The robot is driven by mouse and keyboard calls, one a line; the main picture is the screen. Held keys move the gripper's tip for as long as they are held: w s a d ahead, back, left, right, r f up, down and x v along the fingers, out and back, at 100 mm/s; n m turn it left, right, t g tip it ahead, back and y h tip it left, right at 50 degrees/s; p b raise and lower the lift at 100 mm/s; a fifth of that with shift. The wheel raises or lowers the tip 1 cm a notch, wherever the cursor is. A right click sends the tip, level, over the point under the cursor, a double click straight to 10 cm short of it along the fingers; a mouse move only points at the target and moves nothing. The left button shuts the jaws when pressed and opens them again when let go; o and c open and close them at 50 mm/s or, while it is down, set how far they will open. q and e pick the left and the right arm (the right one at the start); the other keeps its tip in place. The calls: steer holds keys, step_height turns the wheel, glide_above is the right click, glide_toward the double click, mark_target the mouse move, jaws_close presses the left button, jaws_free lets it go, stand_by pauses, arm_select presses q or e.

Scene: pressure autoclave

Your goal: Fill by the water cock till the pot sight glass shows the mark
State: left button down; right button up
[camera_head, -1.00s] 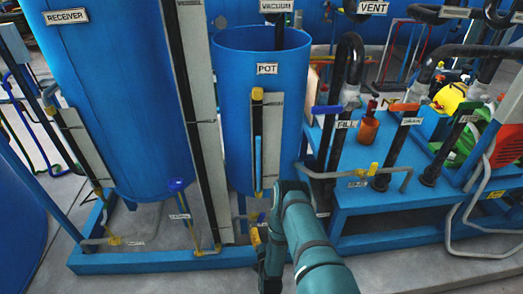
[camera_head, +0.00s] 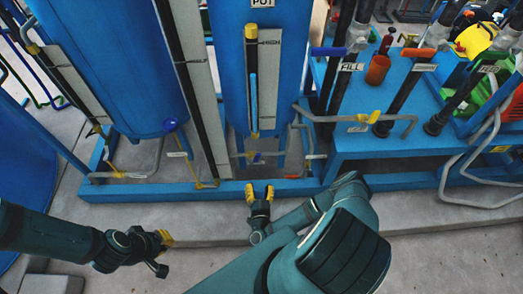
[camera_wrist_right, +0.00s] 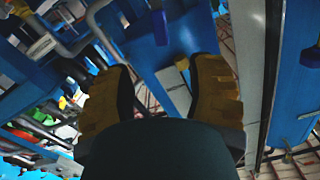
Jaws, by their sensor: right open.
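The blue pot (camera_head: 293,80) stands at centre. Its upright sight glass (camera_head: 252,60), with yellow end fittings, is on its front; a blue column (camera_head: 253,95) shows inside, its top well below the HIGH mark (camera_head: 270,43). A pipe labelled FILL (camera_head: 351,67) has a blue handle (camera_head: 328,51). A yellow-handled cock (camera_head: 370,117) on a grey pipe has a label too small to read. My right gripper (camera_head: 260,190) is open and empty, below the pot at the frame's front edge; its yellow fingers stand apart in the wrist view (camera_wrist_right: 160,95). My left gripper (camera_head: 163,240) is at lower left, its opening unclear.
A blue base rail (camera_head: 160,192) runs along the front. A small blue knob (camera_head: 258,158) sits on piping below the pot. The blue-handled valve (camera_head: 170,124) is left of it. An orange cup (camera_head: 377,69) stands on the right platform. The floor in front is clear.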

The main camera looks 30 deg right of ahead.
mark_target(258, 158)
steer(key=b+x, duration=0.1)
steer(key=x, duration=0.8)
steer(key=b+x, duration=0.1)
steer(key=x, duration=0.3)
steer(key=shift+w+d+r+b, duration=0.25)
steer(key=shift+w+r+b, duration=0.05)
steer(key=shift+w, duration=0.05)
jaws_close()
